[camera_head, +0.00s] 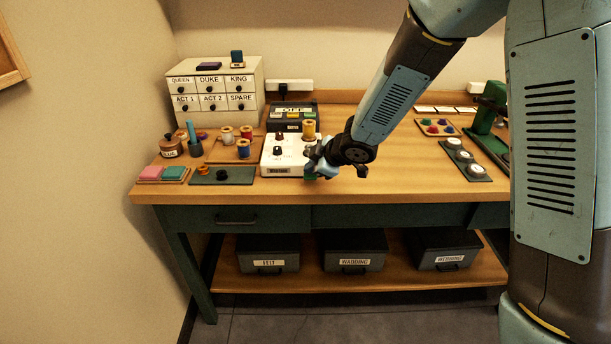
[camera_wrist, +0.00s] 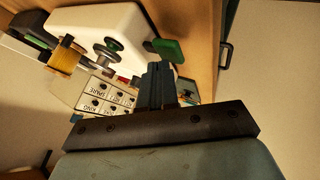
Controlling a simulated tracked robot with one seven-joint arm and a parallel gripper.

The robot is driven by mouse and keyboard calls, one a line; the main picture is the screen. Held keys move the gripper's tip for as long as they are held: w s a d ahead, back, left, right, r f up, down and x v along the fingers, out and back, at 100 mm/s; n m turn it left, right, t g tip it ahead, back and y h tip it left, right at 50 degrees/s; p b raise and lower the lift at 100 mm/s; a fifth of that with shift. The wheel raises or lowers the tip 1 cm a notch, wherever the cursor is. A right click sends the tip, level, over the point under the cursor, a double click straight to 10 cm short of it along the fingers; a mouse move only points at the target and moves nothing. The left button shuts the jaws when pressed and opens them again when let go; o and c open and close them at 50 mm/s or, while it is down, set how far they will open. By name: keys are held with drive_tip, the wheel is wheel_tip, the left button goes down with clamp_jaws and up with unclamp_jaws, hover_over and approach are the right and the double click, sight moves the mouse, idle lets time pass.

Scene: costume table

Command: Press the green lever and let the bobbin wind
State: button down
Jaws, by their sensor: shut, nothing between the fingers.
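The white winder box (camera_head: 283,158) stands near the table's front edge; it also shows at the top of the wrist view (camera_wrist: 128,22). A gold thread spool (camera_head: 309,129) stands on it, and it is at the left of the wrist view (camera_wrist: 67,58). A metal bobbin (camera_wrist: 108,47) sits on the winder beside the spool. The green lever (camera_wrist: 167,50) sticks out at the winder's edge. My gripper (camera_head: 318,168) is at the winder's right front side. In the wrist view its fingers (camera_wrist: 156,70) are shut and empty, tips close to the lever; I cannot tell whether they touch.
A dark box marked OFF (camera_head: 292,115) stands behind the winder. A tray of thread spools (camera_head: 217,153) and a dark mat (camera_head: 240,178) lie to the left. A labelled drawer cabinet (camera_head: 214,90) stands at the back left. Bare tabletop (camera_head: 385,185) lies right of my gripper.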

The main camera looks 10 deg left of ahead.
sight(313, 176)
drive_tip(key=shift+f, duration=0.85)
idle(0.8)
drive_tip(key=shift+r, duration=1.4)
drive_tip(key=shift+r, duration=0.1)
drive_tip(key=shift+r, duration=2.4)
drive_tip(key=shift+w+d, duration=0.1)
